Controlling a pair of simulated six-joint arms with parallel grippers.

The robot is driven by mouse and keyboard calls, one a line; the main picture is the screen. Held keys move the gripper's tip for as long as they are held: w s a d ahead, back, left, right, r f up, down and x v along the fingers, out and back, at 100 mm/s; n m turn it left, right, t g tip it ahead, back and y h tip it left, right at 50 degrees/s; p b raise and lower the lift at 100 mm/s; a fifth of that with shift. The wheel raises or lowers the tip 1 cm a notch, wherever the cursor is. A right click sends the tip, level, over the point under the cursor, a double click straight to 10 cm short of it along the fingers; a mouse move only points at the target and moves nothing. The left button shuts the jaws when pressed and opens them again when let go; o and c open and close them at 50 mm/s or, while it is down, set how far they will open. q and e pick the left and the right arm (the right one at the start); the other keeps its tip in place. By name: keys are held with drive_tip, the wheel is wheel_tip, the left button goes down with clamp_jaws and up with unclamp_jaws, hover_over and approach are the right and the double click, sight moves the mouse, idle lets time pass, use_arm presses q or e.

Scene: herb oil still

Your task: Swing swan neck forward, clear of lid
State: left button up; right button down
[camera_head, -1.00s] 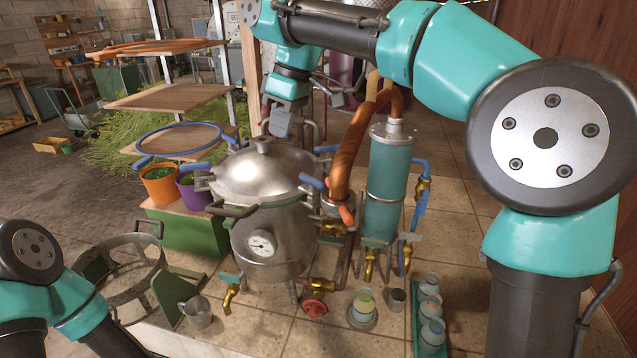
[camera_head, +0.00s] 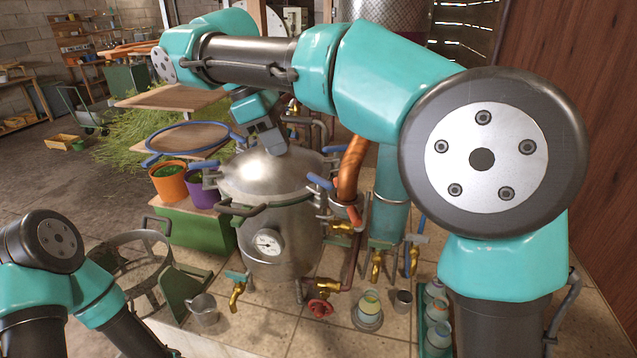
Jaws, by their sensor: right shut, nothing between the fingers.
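The copper swan neck (camera_head: 352,168) rises from a fitting beside the still pot, right of the lid. Its upper part is hidden behind my right arm. The domed steel lid (camera_head: 250,178) sits on the pot (camera_head: 300,240), with blue-handled clamps (camera_head: 319,182) round its rim. My right gripper (camera_head: 274,147) is shut and empty, pointing down in front of the top of the lid and covering its knob. I cannot tell whether it touches the lid. It is left of the swan neck and apart from it. My left arm shows at the lower left, but its gripper is out of view.
A teal condenser (camera_head: 391,205) stands right of the pot, partly behind my right arm. Taps and a red valve wheel (camera_head: 320,308) project low in front. A metal jug (camera_head: 203,309), a basket frame (camera_head: 135,265) and a bottle rack (camera_head: 430,325) stand nearby.

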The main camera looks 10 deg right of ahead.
drive_tip(key=s+d+f, duration=0.2)
drive_tip(key=d+f, duration=0.5)
drive_tip(key=f, duration=0.1)
drive_tip(key=shift+s, duration=0.15)
drive_tip(key=shift+f, duration=0.1)
